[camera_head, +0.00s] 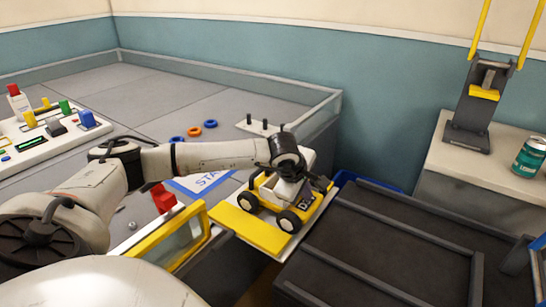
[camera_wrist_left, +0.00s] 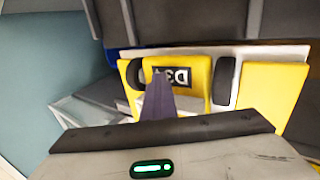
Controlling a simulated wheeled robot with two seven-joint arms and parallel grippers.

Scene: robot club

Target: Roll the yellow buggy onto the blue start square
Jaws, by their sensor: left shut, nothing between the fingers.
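The yellow buggy (camera_head: 262,196), with black wheels and a dark plate, stands on a yellow and white platform (camera_head: 246,229). My left gripper (camera_head: 318,184) is at the buggy's right end, shut and empty. The left wrist view shows the yellow buggy (camera_wrist_left: 196,95) with its "D3" plate. There the shut fingers (camera_wrist_left: 160,85) reach in front of its body; I cannot tell whether they touch. The blue start square (camera_head: 207,183), with white and blue lettering, lies on the grey floor left of the buggy, partly hidden by my left forearm. My right gripper is not in view.
A clear-walled grey arena (camera_head: 190,90) holds blue and orange rings (camera_head: 210,124) and a control panel (camera_head: 40,135). A dark ribbed surface (camera_head: 390,250) lies right of the platform. A yellow-framed panel (camera_head: 185,238) stands at front left. A green can (camera_head: 529,157) stands on the right counter.

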